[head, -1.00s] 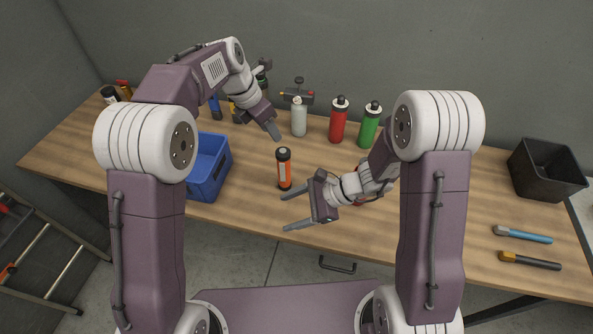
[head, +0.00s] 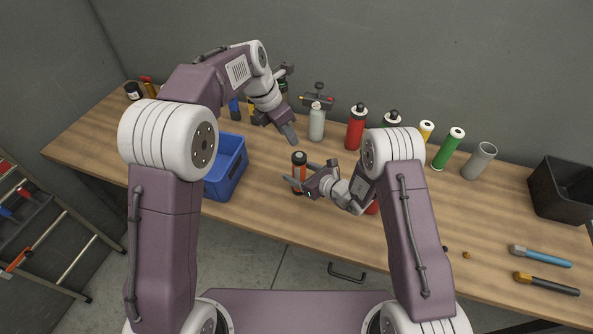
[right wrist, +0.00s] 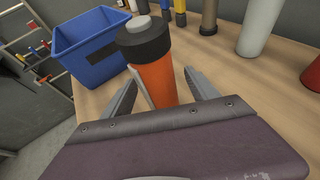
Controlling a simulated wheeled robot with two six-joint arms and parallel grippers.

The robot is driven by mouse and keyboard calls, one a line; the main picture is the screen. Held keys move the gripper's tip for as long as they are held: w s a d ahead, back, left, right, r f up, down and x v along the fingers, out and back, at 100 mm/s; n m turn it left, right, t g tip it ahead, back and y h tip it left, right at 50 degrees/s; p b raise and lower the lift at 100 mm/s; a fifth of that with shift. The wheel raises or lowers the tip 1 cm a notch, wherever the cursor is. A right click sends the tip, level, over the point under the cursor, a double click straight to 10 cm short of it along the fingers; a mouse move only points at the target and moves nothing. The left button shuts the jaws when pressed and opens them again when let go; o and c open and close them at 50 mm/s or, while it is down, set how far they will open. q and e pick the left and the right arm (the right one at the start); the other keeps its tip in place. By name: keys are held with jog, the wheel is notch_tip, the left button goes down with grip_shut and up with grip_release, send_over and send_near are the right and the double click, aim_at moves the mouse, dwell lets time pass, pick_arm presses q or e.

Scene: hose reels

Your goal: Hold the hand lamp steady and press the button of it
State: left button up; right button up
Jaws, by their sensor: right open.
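The hand lamp (head: 299,174) is an orange cylinder with a black head, standing upright on the bench. In the right wrist view the lamp (right wrist: 157,78) has a grey button (right wrist: 139,23) on top of its black head. My right gripper (head: 296,179) is open, with a finger on either side of the lamp's body; I see gaps between fingers and lamp in the wrist view. My left gripper (head: 290,134) points down, above and left of the lamp in the head view, apart from it. Its fingers overlap into one grey shape.
A blue crate (head: 239,168) stands left of the lamp. A grey bottle (head: 317,124), a red bottle (head: 355,131) and a green cylinder (head: 447,152) stand behind. A black bin (head: 562,192) and two handled tools (head: 540,257) are at the right. The front bench strip is mostly clear.

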jog(key=shift+x, duration=1.35)
jog(key=shift+c, duration=0.3)
grip_shut()
pick_arm(q)
grip_shut()
